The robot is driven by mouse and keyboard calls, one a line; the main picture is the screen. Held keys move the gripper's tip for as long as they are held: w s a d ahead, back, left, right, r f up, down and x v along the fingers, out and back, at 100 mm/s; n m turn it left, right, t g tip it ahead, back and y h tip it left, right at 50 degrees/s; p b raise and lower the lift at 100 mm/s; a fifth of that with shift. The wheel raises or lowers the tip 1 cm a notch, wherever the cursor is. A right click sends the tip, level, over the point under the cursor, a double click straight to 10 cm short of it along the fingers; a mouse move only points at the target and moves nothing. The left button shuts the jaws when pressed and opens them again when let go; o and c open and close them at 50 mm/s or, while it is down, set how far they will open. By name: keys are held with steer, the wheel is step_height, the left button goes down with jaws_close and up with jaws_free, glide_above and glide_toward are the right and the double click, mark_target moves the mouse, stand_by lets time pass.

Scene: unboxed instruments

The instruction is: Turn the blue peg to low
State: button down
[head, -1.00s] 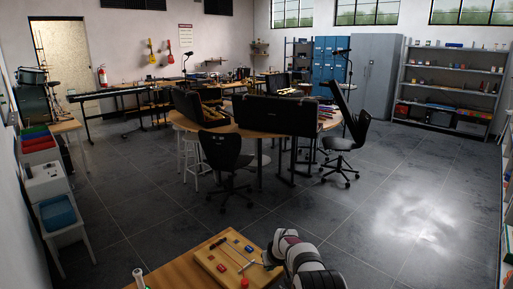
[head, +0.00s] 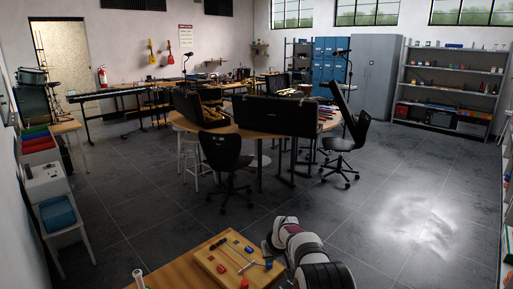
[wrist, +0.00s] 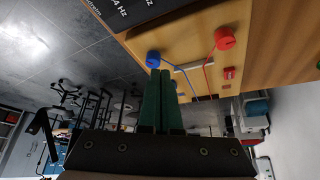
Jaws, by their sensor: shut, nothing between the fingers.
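The blue peg (wrist: 153,58) shows in the wrist view at the edge of a wooden board (wrist: 190,82), with a blue line running from it. It is also at the board's right edge in the head view (head: 269,264). My gripper (wrist: 161,72) has its two green fingers together and empty. The fingertips appear just beside the blue peg in the wrist view; I cannot tell whether they touch it. A red peg (wrist: 225,38), with a red line, is to the right on the board, and also shows in the head view (head: 244,283).
A dark plate with white lettering (wrist: 135,14), partly cut off, reads "4 Hz" near the blue peg. Small red blocks (wrist: 229,74) sit on the board. The board lies on a wooden table (head: 185,272). Open floor (head: 410,220) lies to the right.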

mark_target(269, 265)
steer(key=f, duration=0.1)
steer(key=d+f, duration=0.1)
steer(key=f, duration=0.1)
steer(key=w+d+f, duration=0.1)
steer(key=shift+d+f, duration=0.1)
steer(key=shift+f, duration=0.2)
stand_by(0.6)
steer(key=shift+w+a, duration=0.15)
steer(key=shift+a, duration=0.05)
stand_by(0.5)
steer(key=shift+a, duration=0.2)
steer(key=shift+s+a, duration=0.2)
steer(key=shift+a, duration=0.45)
stand_by(0.4)
steer(key=shift+s, duration=0.1)
